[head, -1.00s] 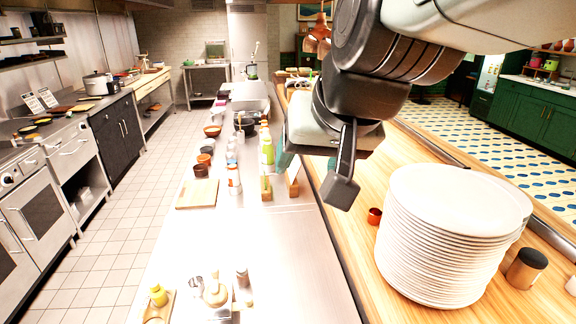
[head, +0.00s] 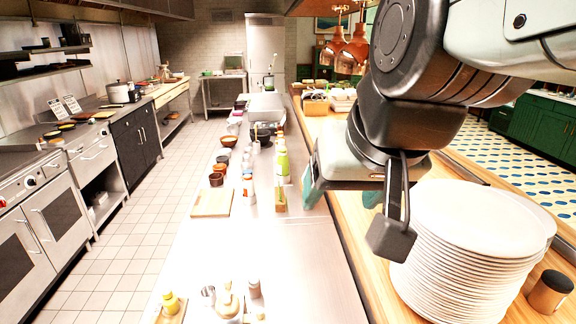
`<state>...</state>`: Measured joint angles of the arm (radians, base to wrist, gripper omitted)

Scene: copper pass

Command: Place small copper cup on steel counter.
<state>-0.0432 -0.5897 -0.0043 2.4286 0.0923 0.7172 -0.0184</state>
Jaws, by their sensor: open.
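The steel counter (head: 300,262) runs up the middle of the head view, with a wide bare stretch at its near part. My gripper (head: 342,198) hangs near the border between the steel counter and the wooden ledge (head: 352,245). Its teal fingers are apart, and I see nothing held between them. The small copper cup does not show now. It stood on the wooden ledge left of the plate stack in the earlier frame, and that spot is now behind the dark end of my arm.
A tall stack of white plates (head: 478,245) stands on the ledge, with a dark canister (head: 549,291) beside it. On the counter are a cutting board (head: 212,203), bottles (head: 282,165), small brown bowls (head: 216,179) and a yellow bottle (head: 170,302).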

